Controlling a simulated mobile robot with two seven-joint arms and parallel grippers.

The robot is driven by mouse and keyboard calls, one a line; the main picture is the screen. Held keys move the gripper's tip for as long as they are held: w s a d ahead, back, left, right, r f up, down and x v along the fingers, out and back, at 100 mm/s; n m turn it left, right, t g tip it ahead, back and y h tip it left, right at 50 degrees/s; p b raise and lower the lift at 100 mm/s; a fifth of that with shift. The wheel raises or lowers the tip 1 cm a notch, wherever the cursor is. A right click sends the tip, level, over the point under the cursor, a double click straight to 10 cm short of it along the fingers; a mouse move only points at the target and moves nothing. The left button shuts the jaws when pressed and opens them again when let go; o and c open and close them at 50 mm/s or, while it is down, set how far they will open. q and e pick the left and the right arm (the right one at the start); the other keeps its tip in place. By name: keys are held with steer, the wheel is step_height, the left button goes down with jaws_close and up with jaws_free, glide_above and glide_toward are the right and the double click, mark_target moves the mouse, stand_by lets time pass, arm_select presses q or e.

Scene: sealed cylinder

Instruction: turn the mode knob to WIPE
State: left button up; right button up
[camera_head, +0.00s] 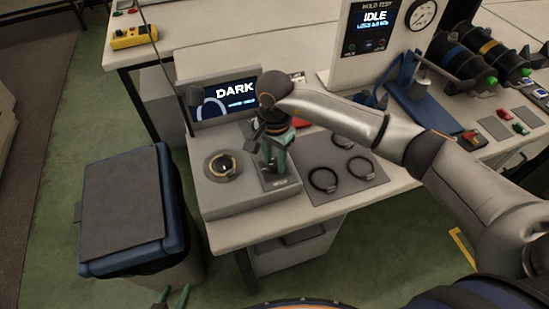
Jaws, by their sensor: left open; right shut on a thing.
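My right gripper (276,156) reaches in from the right and points down at the small dark plate (281,184) on the front of the grey bench unit (237,193). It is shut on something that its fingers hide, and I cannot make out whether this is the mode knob. A round dark-ringed fitting (223,165) sits left of it on the same unit. The display (233,94) behind reads DARK. No WIPE marking is legible. My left gripper (173,299) is open at the bottom edge, only its green fingertips showing, away from the bench.
Three dark rings (324,180) lie on a grey mat right of the unit. A HOLD TEST panel (375,35) reading IDLE and a blue stand (416,98) are behind. A blue lidded bin (127,205) stands at left. A yellow meter (134,36) lies at back left.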

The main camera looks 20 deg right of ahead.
jaws_close()
